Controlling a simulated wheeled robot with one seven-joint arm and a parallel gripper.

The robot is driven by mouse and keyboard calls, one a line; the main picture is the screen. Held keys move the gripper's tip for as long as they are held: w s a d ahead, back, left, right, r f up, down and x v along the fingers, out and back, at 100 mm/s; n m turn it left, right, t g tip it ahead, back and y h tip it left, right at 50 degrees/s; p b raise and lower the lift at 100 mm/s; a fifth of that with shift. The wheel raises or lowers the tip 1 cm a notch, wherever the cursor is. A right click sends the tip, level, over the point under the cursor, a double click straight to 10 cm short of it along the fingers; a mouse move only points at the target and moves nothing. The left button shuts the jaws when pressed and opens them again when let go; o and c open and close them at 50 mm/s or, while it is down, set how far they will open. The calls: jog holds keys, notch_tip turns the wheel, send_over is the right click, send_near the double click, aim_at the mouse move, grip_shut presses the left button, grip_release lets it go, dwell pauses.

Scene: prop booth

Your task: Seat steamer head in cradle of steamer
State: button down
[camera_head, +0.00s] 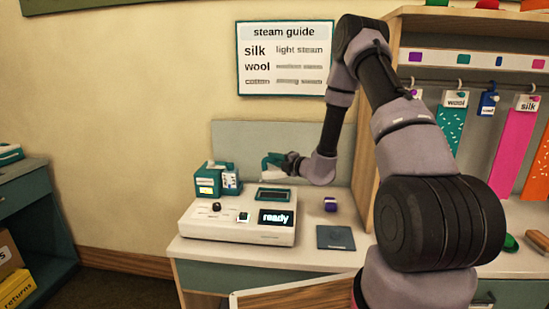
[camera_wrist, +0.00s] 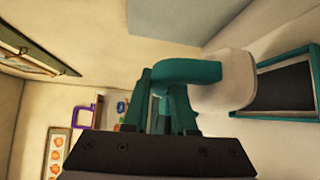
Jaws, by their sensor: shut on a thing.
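The steamer (camera_head: 235,226) is a white console on the counter, with a lit display reading "ready". Its cradle (camera_head: 273,194) is a dark recess with a teal rim at the console's back right; it also shows at the right of the wrist view (camera_wrist: 260,101). My gripper (camera_head: 290,164) is shut on the teal handle of the steamer head (camera_head: 271,161), above and behind the cradle. In the wrist view the steamer head (camera_wrist: 184,72) ends in a white plate, close beside the cradle rim in the picture. The head is apart from the recess, though the exact height gap is hard to tell.
A teal box-like unit (camera_head: 208,180) stands at the console's back left. A small purple block (camera_head: 330,204) and a dark blue flat pad (camera_head: 335,237) lie to its right. A shelf with hanging coloured fabrics (camera_head: 514,150) stands at the right, partly behind my arm.

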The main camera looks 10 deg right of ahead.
aim_at(274, 177)
jog(key=shift+w+r+m+t, duration=0.2)
jog(key=shift+w+m+t, duration=0.35)
jog(key=shift+m+t, duration=0.2)
jog(key=shift+f, duration=3.15)
jog(key=shift+s+f, duration=0.15)
jog(key=shift+f, duration=0.5)
jog(key=shift+f, duration=0.45)
jog(key=shift+f, duration=0.35)
jog(key=c, duration=0.6)
grip_release()
jog(key=shift+c, duration=0.2)
